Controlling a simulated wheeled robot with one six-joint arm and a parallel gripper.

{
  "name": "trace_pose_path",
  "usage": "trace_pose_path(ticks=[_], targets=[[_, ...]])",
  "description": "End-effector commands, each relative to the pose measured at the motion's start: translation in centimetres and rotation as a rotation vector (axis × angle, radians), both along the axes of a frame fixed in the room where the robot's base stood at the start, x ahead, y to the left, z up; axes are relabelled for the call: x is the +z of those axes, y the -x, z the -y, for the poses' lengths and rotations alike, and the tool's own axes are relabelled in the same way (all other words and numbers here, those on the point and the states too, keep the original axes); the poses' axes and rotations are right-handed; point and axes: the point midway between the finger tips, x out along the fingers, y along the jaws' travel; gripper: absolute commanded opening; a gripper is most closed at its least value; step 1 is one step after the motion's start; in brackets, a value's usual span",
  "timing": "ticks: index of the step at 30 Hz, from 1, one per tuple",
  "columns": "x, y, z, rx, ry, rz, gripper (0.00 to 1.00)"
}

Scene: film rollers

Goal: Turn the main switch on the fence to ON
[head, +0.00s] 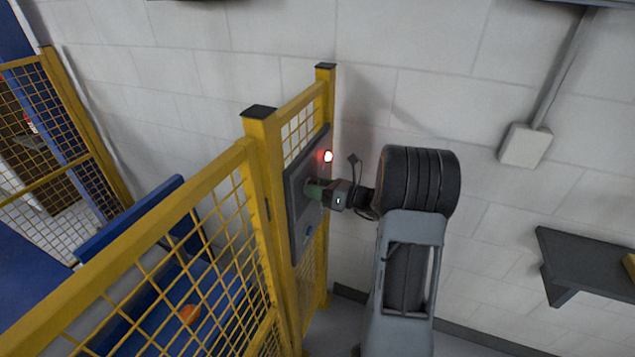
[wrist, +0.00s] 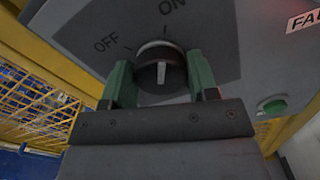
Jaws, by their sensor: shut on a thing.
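The main switch is a dark round knob (wrist: 150,75) on a grey panel (wrist: 215,75), with OFF to its upper left and ON above it. A white mark on the knob stands about upright in the wrist view, roughly in line with the ON tick. My gripper (wrist: 162,82) has its green fingers on either side of the knob and is shut on it. In the head view my gripper (head: 315,190) reaches the panel (head: 297,215) from the right; the knob is hidden there.
The panel hangs on a yellow mesh fence (head: 262,165). A red lamp (head: 328,156) glows near the panel's upper edge. A dark shelf (head: 585,262) and a grey wall box (head: 525,146) are on the right wall.

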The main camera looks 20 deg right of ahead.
Motion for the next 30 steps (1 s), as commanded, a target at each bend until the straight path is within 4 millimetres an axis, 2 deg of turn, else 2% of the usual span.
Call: trace_pose_path(ticks=[23, 24, 30], targets=[[0.07, -0.07, 0.07, -0.002, -0.061, -0.054, 0.3], [0.07, -0.07, 0.07, -0.002, -0.061, -0.054, 0.58], [0.04, -0.05, 0.06, -0.001, -0.06, -0.054, 0.77]])
